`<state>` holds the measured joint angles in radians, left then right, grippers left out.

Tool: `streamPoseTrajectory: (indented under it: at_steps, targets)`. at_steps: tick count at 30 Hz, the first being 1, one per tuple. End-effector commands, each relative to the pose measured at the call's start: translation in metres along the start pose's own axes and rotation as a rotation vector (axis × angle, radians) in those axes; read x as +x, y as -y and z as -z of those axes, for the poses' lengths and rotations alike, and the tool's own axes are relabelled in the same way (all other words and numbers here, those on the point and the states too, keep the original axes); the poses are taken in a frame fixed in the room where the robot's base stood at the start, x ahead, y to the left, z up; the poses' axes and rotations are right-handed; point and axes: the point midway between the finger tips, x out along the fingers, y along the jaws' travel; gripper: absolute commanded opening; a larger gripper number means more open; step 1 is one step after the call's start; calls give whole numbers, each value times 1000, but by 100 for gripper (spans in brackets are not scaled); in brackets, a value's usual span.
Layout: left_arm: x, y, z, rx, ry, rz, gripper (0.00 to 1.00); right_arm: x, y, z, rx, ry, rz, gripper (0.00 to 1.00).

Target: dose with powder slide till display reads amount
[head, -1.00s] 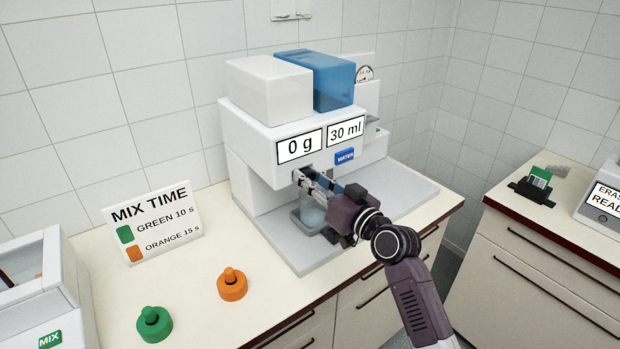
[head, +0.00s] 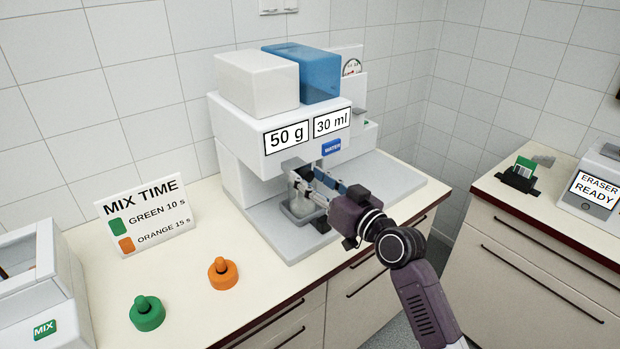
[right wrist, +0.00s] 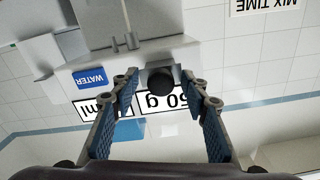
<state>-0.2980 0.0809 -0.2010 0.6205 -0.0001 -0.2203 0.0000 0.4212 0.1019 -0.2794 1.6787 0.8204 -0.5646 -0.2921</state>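The dosing machine (head: 240,150) stands on the counter with a white powder tank (head: 255,82) and a blue tank (head: 315,75) on top. Its powder display (head: 286,137) reads 50 g and its water display (head: 332,121) reads 30 ml. The grey powder slide (head: 296,165) sticks out under the powder display. Its dark round knob (right wrist: 160,82) shows between the fingers of my right gripper (right wrist: 167,80) in the right wrist view. Those fingers are apart, with gaps beside the knob. A clear cup (head: 300,208) stands below, partly hidden by my gripper. My left gripper is out of view.
A blue WATER button (head: 332,147) is on the machine's front. A MIX TIME sign (head: 145,215), a green cap (head: 147,313) and an orange cap (head: 223,273) are on the left counter. The mixer (head: 40,290) stands at far left, the eraser (head: 597,185) at right.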

Motion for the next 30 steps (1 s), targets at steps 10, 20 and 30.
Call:
streamPoseTrajectory:
  at_steps: [10, 20, 30]
  targets:
    - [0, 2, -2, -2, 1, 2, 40, -8, 0, 1, 0, -2, -1, 41]
    - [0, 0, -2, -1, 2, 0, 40, -72, -1, -1, -3, 1, -2, 41]
    - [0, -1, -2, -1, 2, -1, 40, -118, -1, 0, 0, -1, -1, 41]
